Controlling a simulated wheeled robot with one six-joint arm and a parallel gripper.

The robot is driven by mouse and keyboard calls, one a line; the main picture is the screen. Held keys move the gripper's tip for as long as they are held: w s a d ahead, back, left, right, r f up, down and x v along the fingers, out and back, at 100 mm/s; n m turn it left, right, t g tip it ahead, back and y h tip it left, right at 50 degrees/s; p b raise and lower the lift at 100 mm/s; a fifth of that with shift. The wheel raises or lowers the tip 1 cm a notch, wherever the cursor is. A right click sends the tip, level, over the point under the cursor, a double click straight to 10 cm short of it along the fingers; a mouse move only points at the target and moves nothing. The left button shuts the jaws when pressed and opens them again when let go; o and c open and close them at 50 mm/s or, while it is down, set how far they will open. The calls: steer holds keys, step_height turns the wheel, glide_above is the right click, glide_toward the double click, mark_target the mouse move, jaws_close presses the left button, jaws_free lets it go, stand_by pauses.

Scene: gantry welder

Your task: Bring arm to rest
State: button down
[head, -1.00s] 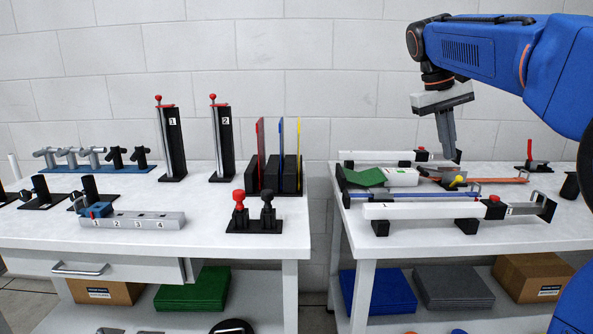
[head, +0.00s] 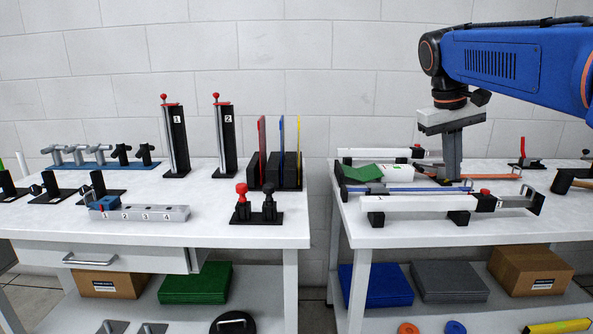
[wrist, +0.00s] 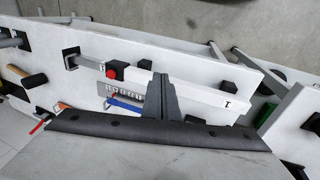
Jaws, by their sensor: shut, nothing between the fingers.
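My gripper (head: 452,172) hangs from my blue arm at the upper right in the head view, pointing down over the right bench. Its fingers are together with nothing between them. The fingertips overlap the fixtures on the bench in the picture, so I cannot tell their exact height above the top. In the wrist view my gripper (wrist: 160,80) shows as dark fingers pressed together, with the white rail fixture behind them.
The right bench (head: 560,228) carries white rails (head: 415,203), a green block (head: 362,172) and a red-handled clamp (head: 523,150). The left bench (head: 150,232) holds two tall numbered posts and several fixtures. A gap separates the benches.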

steer(key=s+a+f+t+y, duration=0.1)
steer(key=s+a+f+t, duration=0.1)
steer(key=s+f, duration=1)
steer(key=s+a+f+t+y, duration=0.2)
steer(key=s+a+f, duration=0.2)
steer(key=s+f, duration=0.8)
step_height(320, 180, down, 2)
steer(key=shift+s+a, duration=0.2)
steer(key=shift+a, duration=0.05)
